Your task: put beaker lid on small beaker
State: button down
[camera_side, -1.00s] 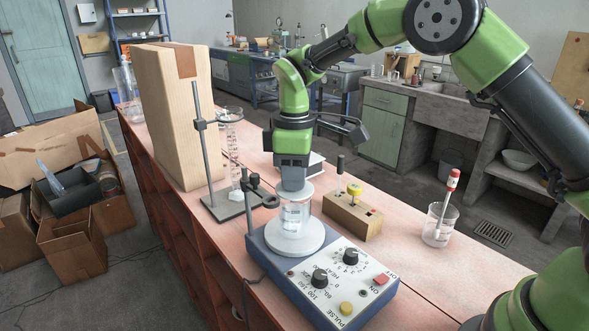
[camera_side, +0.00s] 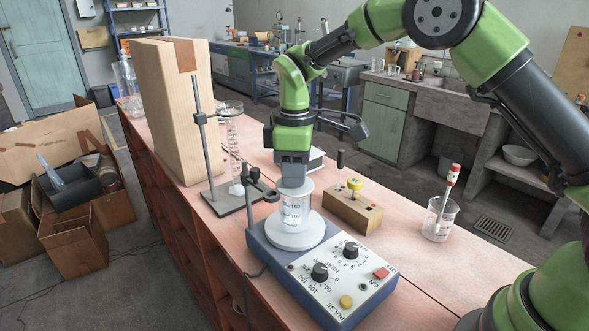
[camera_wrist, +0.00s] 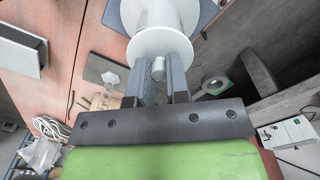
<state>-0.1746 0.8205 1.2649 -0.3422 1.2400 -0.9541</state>
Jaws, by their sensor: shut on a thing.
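The small beaker (camera_side: 295,214) is clear glass and stands upright on the white round plate of the hotplate stirrer (camera_side: 352,268). The beaker lid (camera_side: 295,190) is a pale disc at the beaker's mouth. In the wrist view the lid (camera_wrist: 160,43) shows as a white disc with a small knob (camera_wrist: 158,68). My gripper (camera_wrist: 157,92) is shut on the knob, one finger on each side. In the side view my gripper (camera_side: 294,180) points straight down over the beaker. The lid looks level and very close to the rim; I cannot tell whether it rests there.
A retort stand (camera_side: 208,150) and a tall glass column (camera_side: 233,150) stand left of the beaker. A wooden block (camera_side: 352,210) with a yellow-topped piece is to its right. A larger beaker (camera_side: 439,219) with a red-capped item stands further right. A tall wooden box (camera_side: 170,110) is behind.

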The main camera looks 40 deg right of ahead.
jog(key=shift+f, duration=0.2)
jog(key=c, duration=0.6)
grip_release()
jog(key=shift+r, duration=3.55)
